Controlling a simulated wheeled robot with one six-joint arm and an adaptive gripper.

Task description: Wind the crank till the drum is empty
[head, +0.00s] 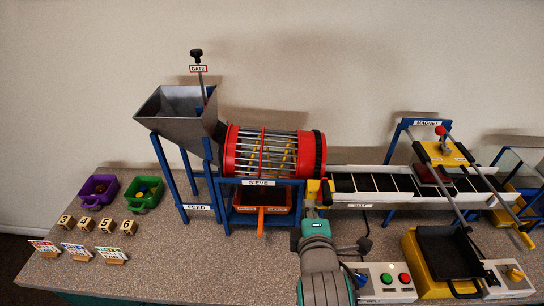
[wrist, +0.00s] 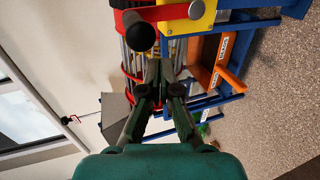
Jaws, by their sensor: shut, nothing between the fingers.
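The sieve drum (head: 262,152) is a cage of metal bars between red rings, lying on a blue frame; several yellow pieces show between its bars. Its near side also shows in the wrist view (wrist: 131,55). The crank's black ball knob (wrist: 140,37) is in the upper part of the wrist view, on a red arm (wrist: 172,12) by a yellow plate (wrist: 203,18). My gripper (wrist: 158,68) is shut and empty, its fingertips just below the knob in that picture; contact is unclear. In the head view my gripper (head: 312,210) is in front of the drum's right end.
A grey hopper (head: 178,112) with a gate lever stands left of the drum. An orange tray (head: 262,208) sits under it. A conveyor (head: 375,184) with a magnet frame (head: 440,152) runs right. Purple (head: 98,190) and green (head: 143,194) bins stand left. A button box (head: 385,283) is near the front.

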